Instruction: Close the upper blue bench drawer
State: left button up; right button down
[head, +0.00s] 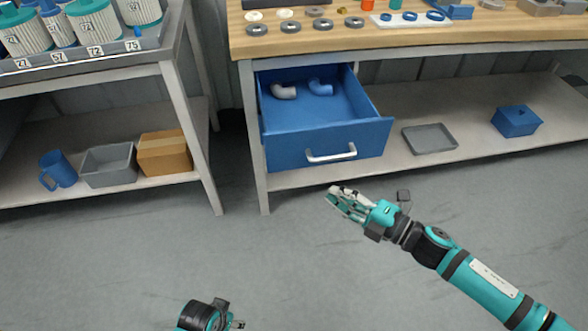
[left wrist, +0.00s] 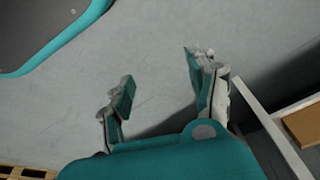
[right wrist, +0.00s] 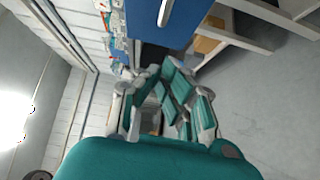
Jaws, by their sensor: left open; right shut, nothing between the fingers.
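The upper blue bench drawer (head: 322,138) is pulled well out from under the wooden-topped bench, with its inside showing. Its silver handle (head: 331,154) is on the front face. The blue drawer front also shows at the top of the right wrist view (right wrist: 190,22).
The bench top (head: 420,33) carries metal rings and other parts. The lower shelf holds a grey tray (head: 429,138) and a blue box (head: 516,121). A second bench at left holds teal-lidded vessels (head: 92,22), with a mug, grey bin and cardboard box below. The floor between is clear.

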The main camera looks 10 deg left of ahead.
jog(key=a+n, duration=0.1)
send_near(276, 154)
jog(key=s+a, duration=0.1)
jog(key=a, duration=0.2)
pick_arm(q)
jog(key=r, duration=0.2)
jog(key=w+r+b, duration=0.1)
jog(key=r, duration=0.1)
jog(key=shift+r, duration=0.3)
pick_arm(e)
jog(key=w, duration=0.2)
jog(key=w+a, duration=0.1)
jog(key=shift+w+f+g+y, duration=0.1)
jog(key=shift+w+g+y, duration=0.2)
jog(key=shift+w+g, duration=0.1)
pick_arm(q)
jog(key=shift+w, duration=0.1)
